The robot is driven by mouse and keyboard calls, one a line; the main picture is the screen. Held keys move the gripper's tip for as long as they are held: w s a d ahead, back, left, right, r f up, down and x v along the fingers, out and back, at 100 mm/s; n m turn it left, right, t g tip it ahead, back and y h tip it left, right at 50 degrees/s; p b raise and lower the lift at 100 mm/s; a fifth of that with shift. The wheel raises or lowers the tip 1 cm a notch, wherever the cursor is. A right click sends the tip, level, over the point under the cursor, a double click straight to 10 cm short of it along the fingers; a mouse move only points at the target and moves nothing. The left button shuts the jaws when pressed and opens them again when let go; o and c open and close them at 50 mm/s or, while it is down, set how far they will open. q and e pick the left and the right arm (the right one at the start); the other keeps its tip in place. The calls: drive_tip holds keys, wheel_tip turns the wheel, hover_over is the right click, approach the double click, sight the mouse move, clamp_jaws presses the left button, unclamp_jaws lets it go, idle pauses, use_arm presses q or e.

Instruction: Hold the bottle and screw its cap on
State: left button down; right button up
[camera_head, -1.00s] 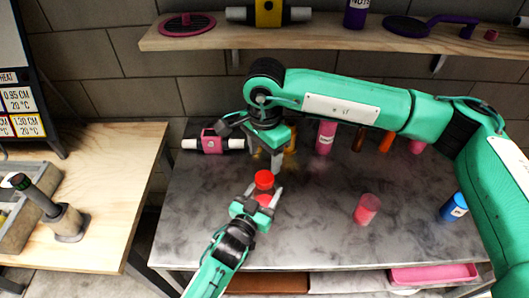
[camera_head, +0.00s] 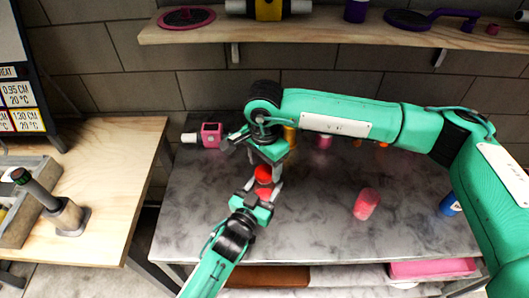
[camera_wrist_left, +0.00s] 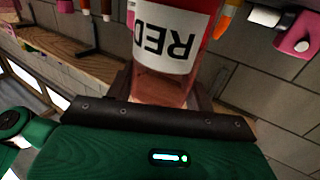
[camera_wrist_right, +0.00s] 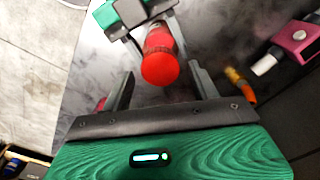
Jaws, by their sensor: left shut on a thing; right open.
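The bottle (camera_wrist_left: 165,85) is translucent red with a white label reading RED. It fills the middle of the left wrist view. My left gripper (camera_head: 258,203) is shut on it and holds it above the grey table. The red cap (camera_head: 263,173) is at the bottle's top; the right wrist view shows its round face (camera_wrist_right: 160,69). I cannot tell if it is seated on the thread. My right gripper (camera_wrist_right: 162,88) is open, one finger on each side of the cap. In the head view, my right wrist partly hides the area just above the cap.
A pinkish-red cup-like object (camera_head: 366,203) and a blue bottle (camera_head: 449,205) stand on the grey table (camera_head: 310,235). A pink-and-white device (camera_head: 211,135) is at the back left. A wooden shelf (camera_head: 330,37) runs above the table. The table's front middle is clear.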

drive_tip(key=shift+f, duration=1)
drive_tip(key=c, duration=1)
drive_tip(key=o, duration=1.2)
drive_tip(key=shift+c, duration=0.2)
drive_tip(key=shift+r, duration=0.15)
wheel_tip(320, 180, up, 12)
